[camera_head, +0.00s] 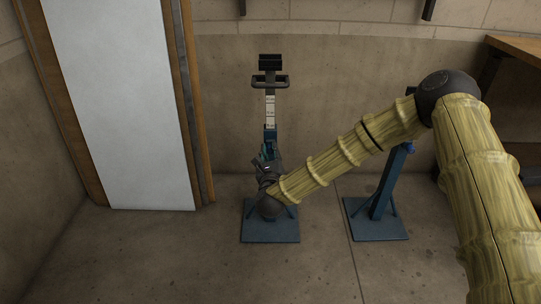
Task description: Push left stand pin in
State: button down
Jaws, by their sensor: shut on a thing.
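The left stand (270,112) is upright, with a blue square base (270,231), a pale marked upper post and a dark bracket on top. My gripper (267,152) is at the middle of its post, small and dark against it. It is shut on the left stand's pin, which my gripper and wrist hide. How deep the pin sits cannot be seen. My wrist also covers the lower post.
A second blue stand (385,185) stands to the right, its top partly behind my arm. A white panel with wooden edges (120,100) leans at the left. A wooden table (518,47) is at the right edge. The concrete floor in front is clear.

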jog(key=shift+w+r, duration=0.1)
jog(key=shift+w, duration=0.05)
jog(key=c, duration=1.2)
grip_release()
jog(key=shift+c, duration=0.2)
jog(key=s, duration=1.2)
